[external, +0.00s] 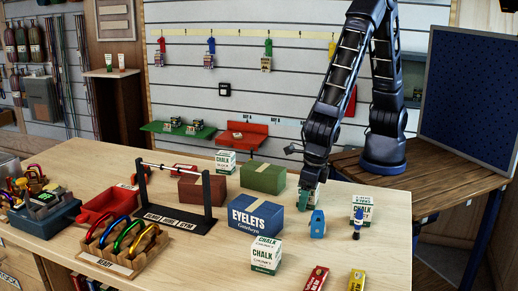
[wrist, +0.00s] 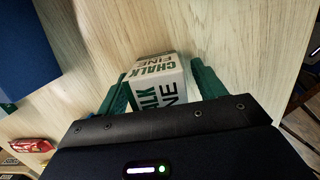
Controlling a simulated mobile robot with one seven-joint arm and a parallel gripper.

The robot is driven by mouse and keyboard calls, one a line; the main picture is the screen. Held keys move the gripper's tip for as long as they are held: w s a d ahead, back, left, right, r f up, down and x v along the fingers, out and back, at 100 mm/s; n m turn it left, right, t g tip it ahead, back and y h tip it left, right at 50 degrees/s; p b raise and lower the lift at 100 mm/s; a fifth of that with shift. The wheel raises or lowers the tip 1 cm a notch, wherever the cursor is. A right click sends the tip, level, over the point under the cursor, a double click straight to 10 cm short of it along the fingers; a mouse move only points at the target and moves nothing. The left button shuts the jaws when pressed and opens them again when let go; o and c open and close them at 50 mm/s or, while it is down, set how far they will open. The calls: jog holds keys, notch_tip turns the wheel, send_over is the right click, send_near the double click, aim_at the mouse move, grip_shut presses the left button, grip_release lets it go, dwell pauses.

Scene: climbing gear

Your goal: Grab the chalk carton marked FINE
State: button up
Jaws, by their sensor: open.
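The chalk carton marked FINE (wrist: 158,82), white with dark lettering and a green band, stands on the table in the wrist view. My gripper (wrist: 160,70) is open, with one green finger on each side of the carton. The left finger looks close to it; I cannot tell whether either finger touches. In the external view, my gripper (external: 309,196) points down at the table behind the blue EYELETS box, and the carton there is mostly hidden by the fingers.
The blue EYELETS box (external: 256,217) is left of my gripper. A small blue item (external: 317,225) stands just in front of it.

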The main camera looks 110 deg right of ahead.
jog(key=c, duration=1.1)
